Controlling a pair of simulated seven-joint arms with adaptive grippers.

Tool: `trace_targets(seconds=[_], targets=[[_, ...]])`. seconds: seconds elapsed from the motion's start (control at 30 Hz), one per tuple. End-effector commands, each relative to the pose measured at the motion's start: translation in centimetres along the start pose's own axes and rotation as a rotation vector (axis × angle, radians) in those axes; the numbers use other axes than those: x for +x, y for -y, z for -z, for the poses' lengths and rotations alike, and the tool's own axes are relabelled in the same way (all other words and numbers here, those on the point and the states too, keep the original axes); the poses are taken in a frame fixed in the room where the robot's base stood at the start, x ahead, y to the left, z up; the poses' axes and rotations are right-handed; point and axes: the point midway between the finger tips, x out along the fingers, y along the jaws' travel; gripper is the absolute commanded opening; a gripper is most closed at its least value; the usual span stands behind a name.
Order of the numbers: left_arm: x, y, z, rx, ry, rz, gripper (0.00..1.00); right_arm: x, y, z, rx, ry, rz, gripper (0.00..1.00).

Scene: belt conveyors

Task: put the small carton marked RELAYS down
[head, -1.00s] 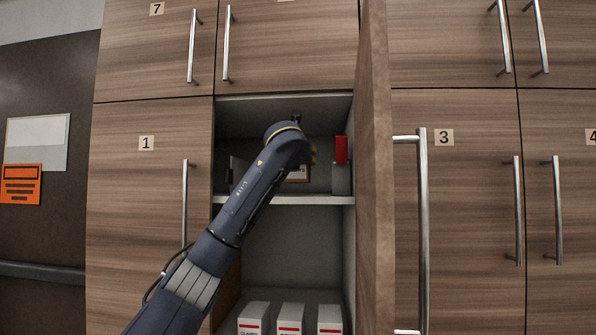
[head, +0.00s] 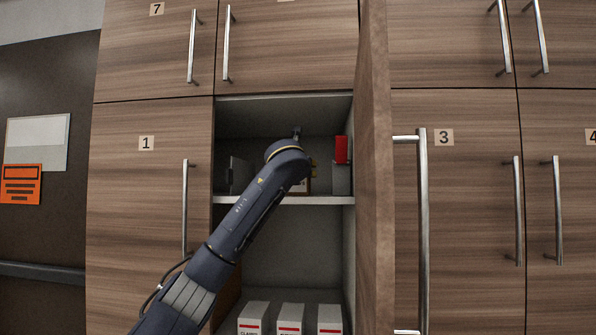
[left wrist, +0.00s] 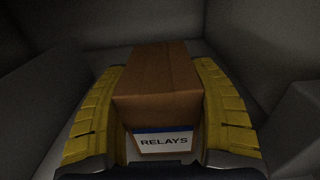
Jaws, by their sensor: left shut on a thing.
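The small brown carton marked RELAYS (left wrist: 157,82) sits between the yellow fingers of my left gripper (left wrist: 157,92) in the left wrist view. Its white label with a blue band faces the camera. My left gripper is shut on the carton, one finger along each side. In the head view my left arm reaches into the open cabinet, over the upper shelf (head: 285,201). There my wrist hides most of the carton, and only a small part shows beside it. I cannot tell whether the carton's underside touches the shelf. My right gripper is not in view.
On the upper shelf, a grey item (head: 241,175) stands at the left and a red item (head: 341,150) is above a grey box (head: 341,180) at the right. An open door (head: 376,200) stands out on the right. Several white boxes (head: 291,318) stand lower down.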

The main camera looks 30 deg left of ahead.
Motion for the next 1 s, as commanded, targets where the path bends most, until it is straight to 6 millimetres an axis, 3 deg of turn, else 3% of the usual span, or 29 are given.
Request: trace_targets(seconds=[0.03,0.2,0.57,0.77,1.0], targets=[[0.0,0.0,0.1,0.000,0.000,0.000,0.64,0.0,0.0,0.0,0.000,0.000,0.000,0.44],[0.0,0.0,0.1,0.000,0.000,0.000,0.84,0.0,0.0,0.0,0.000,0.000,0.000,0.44],[-0.2,0.0,-0.3,0.001,0.001,0.001,0.84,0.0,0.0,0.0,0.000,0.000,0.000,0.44],[-2.5,0.0,-0.3,0.001,0.003,0.001,0.84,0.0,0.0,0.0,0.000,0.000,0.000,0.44],[-6.8,0.1,-0.3,0.001,0.003,0.003,0.84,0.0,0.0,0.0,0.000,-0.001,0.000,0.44]])
